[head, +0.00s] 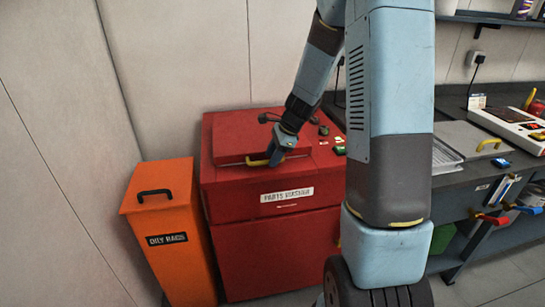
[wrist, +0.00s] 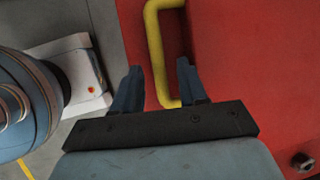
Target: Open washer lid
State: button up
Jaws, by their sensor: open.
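The red parts washer (head: 265,240) stands against the wall in the head view, with a "PARTS WASHER" label on its front. Its red lid (head: 228,140) is down on top. A yellow bar handle (head: 255,162) is fixed near the lid's front edge. My gripper (head: 274,157) is at the right part of this handle. In the wrist view my gripper (wrist: 158,78) has its fingers apart, with the yellow handle (wrist: 154,50) running between them over the red lid (wrist: 240,70). Whether the fingers touch the handle cannot be told.
An orange "OILY RAGS" bin (head: 172,235) with a black handle stands close to the washer's left. A dark workbench (head: 462,180) with a wire tray, a grey lidded box and a red-and-white device is at the right. My arm hides part of the washer's right side.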

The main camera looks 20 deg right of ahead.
jog(key=shift+w+a+f, duration=0.1)
jog(key=shift+f, duration=0.25)
grip_shut()
dwell(0.6)
